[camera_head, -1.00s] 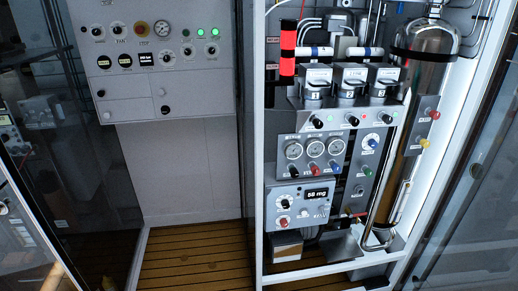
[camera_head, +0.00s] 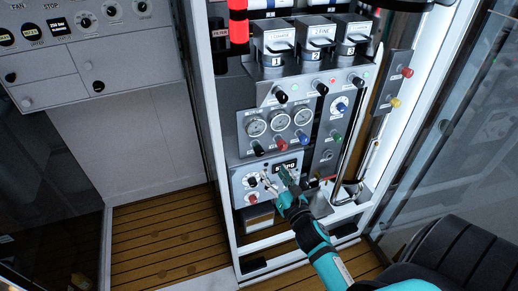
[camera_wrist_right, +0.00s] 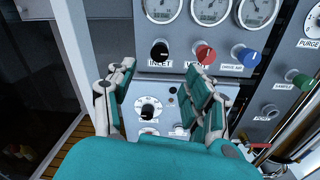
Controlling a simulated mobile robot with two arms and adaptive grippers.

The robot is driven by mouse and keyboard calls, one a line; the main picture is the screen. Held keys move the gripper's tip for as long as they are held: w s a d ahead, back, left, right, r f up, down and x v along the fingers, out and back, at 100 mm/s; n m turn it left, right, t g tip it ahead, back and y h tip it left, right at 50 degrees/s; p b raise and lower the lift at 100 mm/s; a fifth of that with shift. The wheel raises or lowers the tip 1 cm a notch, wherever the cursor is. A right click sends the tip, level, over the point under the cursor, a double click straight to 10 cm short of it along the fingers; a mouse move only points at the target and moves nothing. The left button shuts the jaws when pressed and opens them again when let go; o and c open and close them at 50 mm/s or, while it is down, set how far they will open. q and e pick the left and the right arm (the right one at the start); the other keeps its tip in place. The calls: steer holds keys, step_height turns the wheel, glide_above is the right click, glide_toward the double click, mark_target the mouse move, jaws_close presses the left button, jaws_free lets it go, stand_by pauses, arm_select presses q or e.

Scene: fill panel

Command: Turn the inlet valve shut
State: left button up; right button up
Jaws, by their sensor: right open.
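The inlet valve is a black knob (camera_head: 258,149) under the left gauge on the grey panel. In the right wrist view the black knob (camera_wrist_right: 159,50) has a white pointer mark and an INLET label below it. My right gripper (camera_head: 276,178) is in front of the lower display box, below the knob. In the right wrist view the right gripper (camera_wrist_right: 159,78) is open and empty. Its fingers are spread to either side, with the knob beyond and above the gap between them, apart from both. My left gripper is not in view.
A red knob (camera_wrist_right: 205,54) and a blue knob (camera_wrist_right: 246,56) sit close to the right of the inlet knob. Gauges (camera_wrist_right: 210,10) are above. A smaller dial (camera_wrist_right: 148,108) is below on the display box. A white cabinet frame (camera_head: 215,150) borders the left.

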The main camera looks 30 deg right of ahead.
mark_target(260, 153)
steer(key=w, duration=0.3)
steer(key=w+d+p, duration=0.1)
steer(key=w, duration=0.5)
steer(key=shift+w+d+p, duration=0.3)
steer(key=shift+w+d, duration=0.25)
steer(key=shift+w, duration=0.4)
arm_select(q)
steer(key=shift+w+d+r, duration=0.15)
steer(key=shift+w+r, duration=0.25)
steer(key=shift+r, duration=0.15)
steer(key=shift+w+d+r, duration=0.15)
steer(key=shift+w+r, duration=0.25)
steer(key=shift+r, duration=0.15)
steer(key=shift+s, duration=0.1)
arm_select(e)
steer(key=shift+c, duration=0.8)
jaws_close()
